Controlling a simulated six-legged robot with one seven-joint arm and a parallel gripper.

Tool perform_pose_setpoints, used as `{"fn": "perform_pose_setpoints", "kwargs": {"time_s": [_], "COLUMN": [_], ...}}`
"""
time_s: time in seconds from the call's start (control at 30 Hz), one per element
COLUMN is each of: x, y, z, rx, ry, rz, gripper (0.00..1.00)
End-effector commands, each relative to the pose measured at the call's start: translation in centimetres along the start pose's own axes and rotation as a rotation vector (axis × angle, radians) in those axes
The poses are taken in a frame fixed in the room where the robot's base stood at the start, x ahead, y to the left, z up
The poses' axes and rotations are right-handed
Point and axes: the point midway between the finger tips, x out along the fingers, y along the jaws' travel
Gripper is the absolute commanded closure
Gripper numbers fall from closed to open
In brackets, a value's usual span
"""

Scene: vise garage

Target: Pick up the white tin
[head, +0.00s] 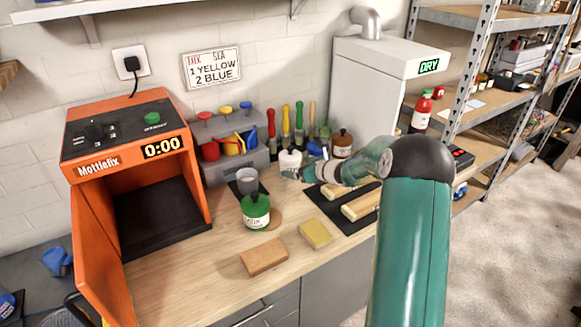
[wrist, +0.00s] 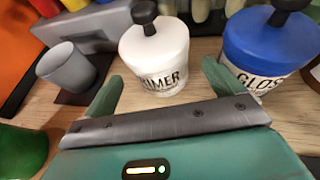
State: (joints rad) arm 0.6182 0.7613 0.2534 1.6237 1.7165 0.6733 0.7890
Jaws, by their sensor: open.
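The white tin (wrist: 153,62) has a black knob on its lid and a label ending in "IMER". It stands upright on the wooden bench. It also shows in the head view (head: 289,160), partly hidden at its base. My gripper (wrist: 160,86) is open, with one green finger on each side of the tin's lower front in the wrist view. The fingers look apart from the tin; whether either touches it I cannot tell. In the head view my gripper (head: 298,174) is low over the bench beside the tin.
A blue gloss tin (wrist: 262,48) stands close to the right finger. A grey cup (wrist: 66,70) is left of the white tin. A green tin (head: 256,212) stands nearer the front. A grey rack (head: 236,165) is behind. A sponge (head: 316,234) and a brown block (head: 264,258) lie in front.

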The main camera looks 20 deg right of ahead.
Motion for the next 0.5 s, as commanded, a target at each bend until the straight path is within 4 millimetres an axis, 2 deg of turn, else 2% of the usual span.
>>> {"fn": "perform_pose_setpoints", "kwargs": {"time_s": [0.2,0.3,0.5], "x": [3.4,4.2,4.2], "y": [0.0,-0.1,-0.1], "z": [0.1,0.1,0.1], "rx": [-0.001,-0.001,-0.001], "ry": [0.000,0.000,0.000], "rz": [0.002,0.001,0.001], "gripper": [0.07,0.07,0.07]}}
